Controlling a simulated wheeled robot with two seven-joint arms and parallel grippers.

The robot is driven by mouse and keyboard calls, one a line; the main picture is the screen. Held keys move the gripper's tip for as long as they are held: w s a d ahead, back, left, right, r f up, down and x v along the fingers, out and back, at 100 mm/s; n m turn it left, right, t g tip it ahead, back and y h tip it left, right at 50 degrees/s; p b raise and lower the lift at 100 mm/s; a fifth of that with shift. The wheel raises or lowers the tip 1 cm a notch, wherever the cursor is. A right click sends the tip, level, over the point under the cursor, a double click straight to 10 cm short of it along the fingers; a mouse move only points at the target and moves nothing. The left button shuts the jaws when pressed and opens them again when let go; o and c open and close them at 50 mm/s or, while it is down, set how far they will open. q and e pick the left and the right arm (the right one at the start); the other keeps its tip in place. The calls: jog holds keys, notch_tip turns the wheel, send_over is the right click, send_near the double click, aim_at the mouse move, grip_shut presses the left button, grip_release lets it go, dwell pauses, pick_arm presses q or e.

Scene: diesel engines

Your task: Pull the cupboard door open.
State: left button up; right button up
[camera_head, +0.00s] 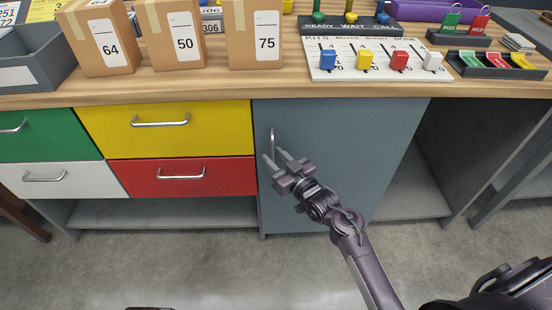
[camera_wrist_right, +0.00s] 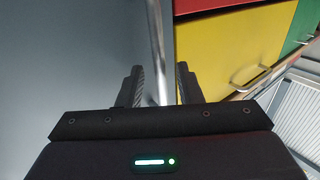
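The cupboard door (camera_head: 345,130) is a blue-grey panel under the workbench, right of the drawers. It looks shut. Its upright metal handle (camera_head: 272,138) is near the door's left edge. My right gripper (camera_head: 275,158) is at the handle's lower part, with its fingers apart and pointing at the door. In the right wrist view, the handle (camera_wrist_right: 158,50) runs down between the two fingertips of the right gripper (camera_wrist_right: 159,82), with a gap showing on each side. The door (camera_wrist_right: 70,60) fills the left of that view. My left gripper does not show.
Left of the door are yellow (camera_head: 165,130), red (camera_head: 182,177), green (camera_head: 22,135) and white (camera_head: 60,180) drawers with protruding handles. Boxes and a switch board (camera_head: 375,60) stand on the workbench top (camera_head: 200,88). The floor (camera_head: 190,265) before the door is clear.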

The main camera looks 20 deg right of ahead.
grip_shut()
jog(key=shift+s, duration=0.1)
